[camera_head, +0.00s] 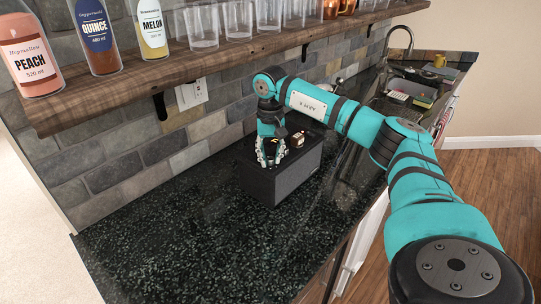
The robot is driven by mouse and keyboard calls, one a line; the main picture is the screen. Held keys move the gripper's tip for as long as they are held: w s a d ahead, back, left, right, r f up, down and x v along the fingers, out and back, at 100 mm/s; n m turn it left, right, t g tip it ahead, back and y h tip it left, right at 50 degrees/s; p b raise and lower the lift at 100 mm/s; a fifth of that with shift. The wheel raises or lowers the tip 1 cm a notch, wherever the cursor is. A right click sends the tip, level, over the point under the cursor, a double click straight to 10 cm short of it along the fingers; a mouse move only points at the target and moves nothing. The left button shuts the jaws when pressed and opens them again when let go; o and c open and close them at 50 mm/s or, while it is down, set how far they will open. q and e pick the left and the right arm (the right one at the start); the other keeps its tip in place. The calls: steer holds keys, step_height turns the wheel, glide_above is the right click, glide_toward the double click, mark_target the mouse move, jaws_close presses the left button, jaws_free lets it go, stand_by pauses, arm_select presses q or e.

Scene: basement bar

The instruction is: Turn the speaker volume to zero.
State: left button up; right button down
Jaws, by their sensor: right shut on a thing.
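The speaker (296,178) is a dark box on the black speckled counter, against the tiled wall. A small brown and cream knob-like piece (298,139) stands on its top, to the right of the fingers. My right gripper (271,160) points down at the left part of the speaker's top and is shut on a speaker knob. The fingers hide most of that knob, and I cannot read its setting. My left gripper is not in view.
A wooden shelf (172,70) above the counter holds bottles and several glasses. The counter (175,240) is clear to the left and front of the speaker. A sink with a faucet (402,40) and a dish rack is farther back.

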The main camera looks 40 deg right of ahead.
mark_target(270, 158)
steer(key=c, duration=1.1)
jaws_free()
steer(key=shift+r, duration=0.15)
step_height(270, 158, up, 12)
